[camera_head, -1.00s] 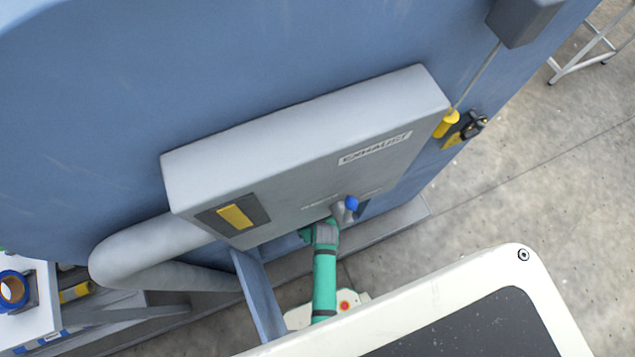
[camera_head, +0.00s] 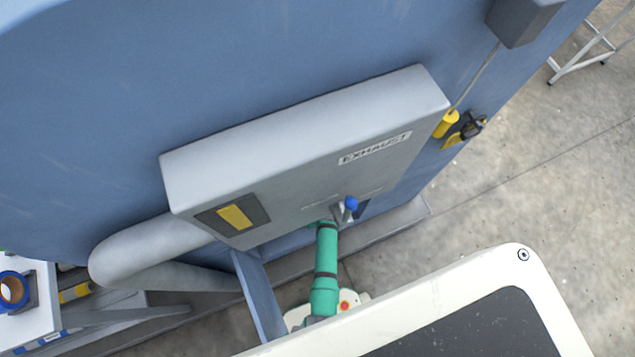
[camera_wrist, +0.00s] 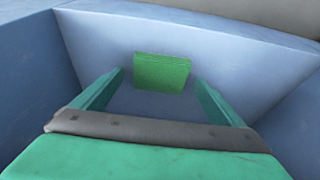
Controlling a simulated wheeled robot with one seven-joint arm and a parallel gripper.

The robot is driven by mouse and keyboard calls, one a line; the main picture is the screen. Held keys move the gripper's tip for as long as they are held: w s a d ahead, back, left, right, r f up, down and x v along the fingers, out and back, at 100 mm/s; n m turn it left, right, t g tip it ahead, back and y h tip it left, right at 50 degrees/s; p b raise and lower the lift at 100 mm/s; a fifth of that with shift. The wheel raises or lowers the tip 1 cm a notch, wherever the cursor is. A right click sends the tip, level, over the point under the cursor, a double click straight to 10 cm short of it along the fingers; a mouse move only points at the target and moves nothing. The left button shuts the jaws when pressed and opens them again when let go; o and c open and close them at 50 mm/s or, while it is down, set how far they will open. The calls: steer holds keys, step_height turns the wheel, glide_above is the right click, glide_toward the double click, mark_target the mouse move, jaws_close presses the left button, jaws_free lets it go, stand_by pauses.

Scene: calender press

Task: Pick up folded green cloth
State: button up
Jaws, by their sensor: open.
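The folded green cloth (camera_wrist: 161,72) shows in the wrist view as a small flat green rectangle. It is against a blue-grey surface in a walled recess, ahead of my gripper and centred between its fingers. My gripper (camera_wrist: 160,85) is open, with its two green fingers apart on either side of the cloth and nothing held. I cannot tell whether the fingertips are level with the cloth or short of it.
The grey box marked EXHAUST (camera_head: 300,150) juts from the blue machine above my arm. A blue brace (camera_head: 259,295) is left of my arm. Recess walls (camera_wrist: 25,60) flank my gripper.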

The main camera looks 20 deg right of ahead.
steer(key=shift+w+f, duration=0.15)
steer(key=shift+f, duration=0.35)
steer(key=shift+c, duration=0.3)
steer(key=c, duration=1.1)
steer(key=shift+r, duration=0.1)
steer(key=shift+s+r, duration=0.2)
steer(key=shift+r, duration=0.3)
step_height(320, 180, up, 6)
steer(key=shift+s+f, duration=0.1)
steer(key=s, duration=1.9)
steer(key=shift+s+d, duration=0.25)
steer(key=shift+d, duration=0.05)
